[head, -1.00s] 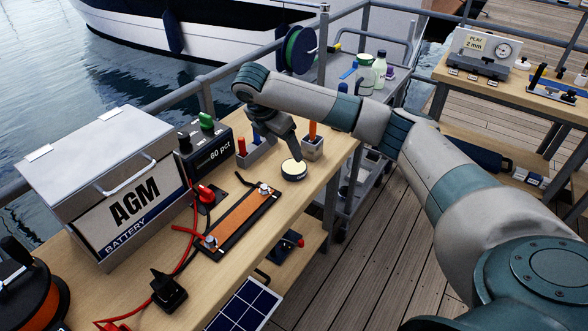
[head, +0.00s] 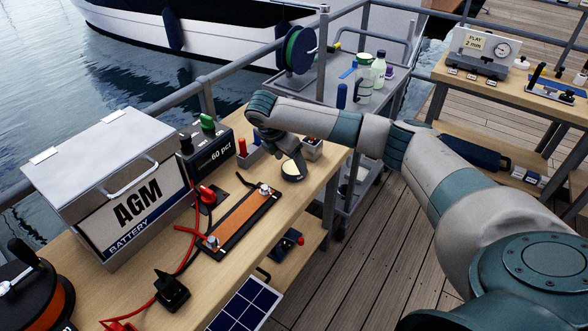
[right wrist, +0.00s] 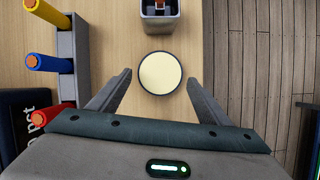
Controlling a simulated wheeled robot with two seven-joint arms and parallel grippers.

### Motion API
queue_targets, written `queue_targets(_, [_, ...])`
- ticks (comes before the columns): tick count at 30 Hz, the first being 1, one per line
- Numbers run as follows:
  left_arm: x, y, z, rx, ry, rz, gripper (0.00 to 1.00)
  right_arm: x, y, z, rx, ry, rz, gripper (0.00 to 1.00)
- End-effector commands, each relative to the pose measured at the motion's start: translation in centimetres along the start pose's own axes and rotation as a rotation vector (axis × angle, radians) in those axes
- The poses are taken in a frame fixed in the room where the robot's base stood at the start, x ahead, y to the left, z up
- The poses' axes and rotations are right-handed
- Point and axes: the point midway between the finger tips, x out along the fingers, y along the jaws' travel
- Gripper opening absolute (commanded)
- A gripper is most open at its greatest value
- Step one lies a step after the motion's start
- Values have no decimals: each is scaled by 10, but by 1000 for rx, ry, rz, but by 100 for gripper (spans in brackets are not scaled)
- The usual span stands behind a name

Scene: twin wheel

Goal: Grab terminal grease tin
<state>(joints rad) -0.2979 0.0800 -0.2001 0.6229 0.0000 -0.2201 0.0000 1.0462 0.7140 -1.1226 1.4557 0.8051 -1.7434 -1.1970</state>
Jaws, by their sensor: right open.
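The terminal grease tin, a round tin with a pale cream top and dark rim (head: 292,171), stands on the wooden bench. It also shows in the right wrist view (right wrist: 160,73), just beyond and between the two fingertips. My right gripper (head: 293,163) is open and empty, with its fingers close to the tin and partly covering it in the head view. In the right wrist view its open fingers (right wrist: 159,82) spread to either side of the tin's near edge. I cannot tell whether they touch it. My left gripper is not in view.
A grey holder with coloured pens (right wrist: 75,65) stands left of the tin, and a small grey cup (right wrist: 160,22) stands beyond it. A busbar board (head: 238,220), red cable and AGM battery box (head: 128,200) lie nearer. The bench edge is right of the tin.

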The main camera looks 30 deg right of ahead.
Motion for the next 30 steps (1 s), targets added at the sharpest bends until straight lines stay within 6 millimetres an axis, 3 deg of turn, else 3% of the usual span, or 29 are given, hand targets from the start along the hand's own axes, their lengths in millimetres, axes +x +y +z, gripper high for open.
queue_targets(3, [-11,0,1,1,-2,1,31,13,-1,-1,0,0,-4,71])
queue_targets(9, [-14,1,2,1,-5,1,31,33,-1,-2,0,-1,-1,71])
queue_targets(24, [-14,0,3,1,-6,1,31,36,-1,-2,0,-1,0,71])
queue_targets(30, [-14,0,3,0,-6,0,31,36,-1,-2,0,-1,0,30])
